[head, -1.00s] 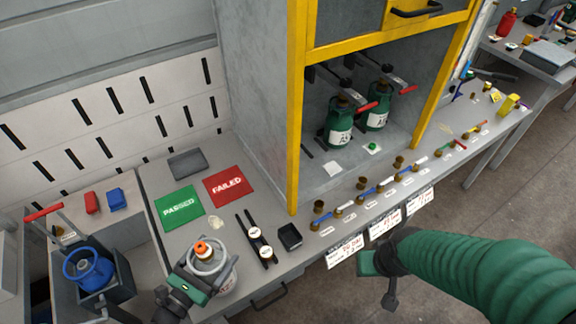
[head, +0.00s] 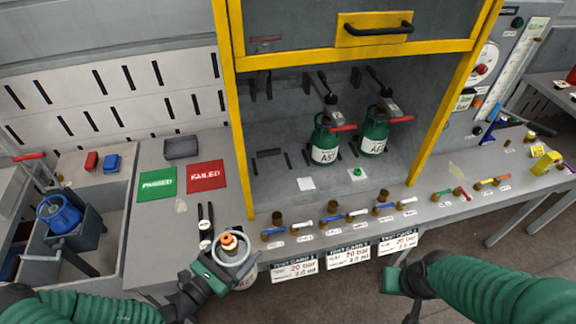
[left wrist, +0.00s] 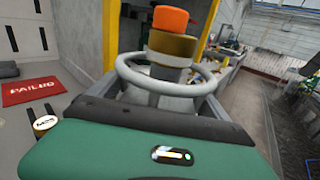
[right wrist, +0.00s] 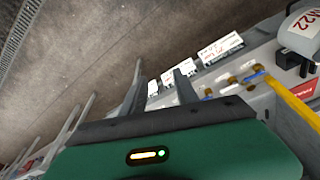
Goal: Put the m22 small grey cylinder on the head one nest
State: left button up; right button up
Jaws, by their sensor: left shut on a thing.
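The small grey cylinder (head: 246,276) has a ring collar and an orange-capped valve. My left gripper (head: 222,272) is shut on it and holds it upright at the bench's front edge, left of the cabinet. The left wrist view shows its ring (left wrist: 218,72) and orange cap (left wrist: 171,18) between my fingers. The right wrist view shows its M22 label (right wrist: 299,20). My right gripper (head: 395,280) is in front of the bench; its fingers stand apart and empty in the right wrist view (right wrist: 160,90). The cabinet's left bay (head: 270,160) is empty; I cannot read which nest is head one.
Two green cylinders (head: 325,147) (head: 374,137) stand in the cabinet. The yellow left post (head: 237,140) is beside the held cylinder's path side. Brass fittings (head: 330,222) line the front ledge. PASSED (head: 163,183) and FAILED (head: 206,176) mats lie left.

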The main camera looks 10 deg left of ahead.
aim_at(271, 168)
jog(key=i+l, duration=0.15)
jog(key=l, duration=0.2)
jog(key=i+l+u, duration=0.1)
jog(key=l, duration=0.25)
jog(key=i+l+u, duration=0.1)
jog(key=l, duration=0.25)
jog(key=i+l, duration=0.15)
jog(key=l, duration=0.2)
jog(key=i+l+u, duration=0.1)
jog(key=l, duration=0.25)
